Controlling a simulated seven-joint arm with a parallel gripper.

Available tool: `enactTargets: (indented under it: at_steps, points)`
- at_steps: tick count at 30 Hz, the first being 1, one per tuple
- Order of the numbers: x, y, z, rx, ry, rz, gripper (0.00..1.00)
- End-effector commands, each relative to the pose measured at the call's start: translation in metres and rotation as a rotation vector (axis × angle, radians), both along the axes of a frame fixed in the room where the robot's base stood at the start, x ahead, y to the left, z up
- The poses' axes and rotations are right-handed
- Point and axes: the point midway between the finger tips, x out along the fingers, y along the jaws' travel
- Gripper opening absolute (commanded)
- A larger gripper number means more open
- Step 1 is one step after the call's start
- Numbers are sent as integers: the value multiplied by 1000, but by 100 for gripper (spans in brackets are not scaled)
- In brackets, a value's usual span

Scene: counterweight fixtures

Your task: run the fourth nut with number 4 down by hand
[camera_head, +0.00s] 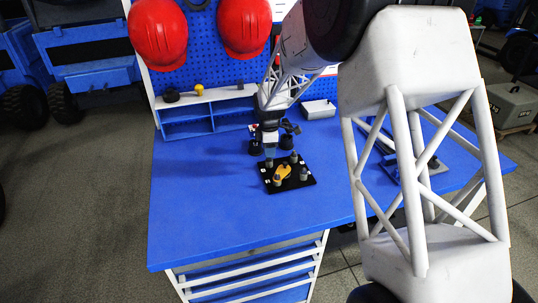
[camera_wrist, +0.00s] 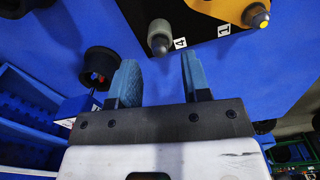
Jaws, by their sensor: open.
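A black plate (camera_head: 309,182) lies on the blue bench top with a yellow piece (camera_head: 283,172) and several grey posts on it. In the wrist view, a grey nut (camera_wrist: 160,29) with a rounded metal stud tip stands beside the white label 4 (camera_wrist: 180,43). My gripper (camera_wrist: 160,72) is open, with blue fingers and nothing between them. The nut is just beyond the fingertips, roughly in line with the gap, and apart from them. In the head view my gripper (camera_head: 270,150) points down over the plate's back left part, hiding some of it.
In the wrist view, the yellow piece (camera_wrist: 238,8) holds a stud beside label 1 (camera_wrist: 223,30). A black cup (camera_wrist: 101,61) with red and blue inside is left of the fingers. A blue shelf (camera_head: 190,124) and a light box (camera_head: 319,109) stand behind. The bench's front left is clear.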

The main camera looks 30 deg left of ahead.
Motion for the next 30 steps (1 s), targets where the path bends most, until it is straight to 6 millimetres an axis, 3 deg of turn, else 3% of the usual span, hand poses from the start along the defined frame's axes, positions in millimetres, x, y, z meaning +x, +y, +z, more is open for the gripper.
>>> enactTargets:
  at_steps: [7, 19, 20, 28, 30]
  points:
    - [0, 0, -23, 0, 0, 0, 44]
    - [0, 0, -29, 0, 0, 0, 44]
    - [0, 0, -29, 0, 0, 0, 42]
    - [0, 0, -29, 0, 0, 0, 1]
    - [0, 0, -29, 0, 0, 0, 0]
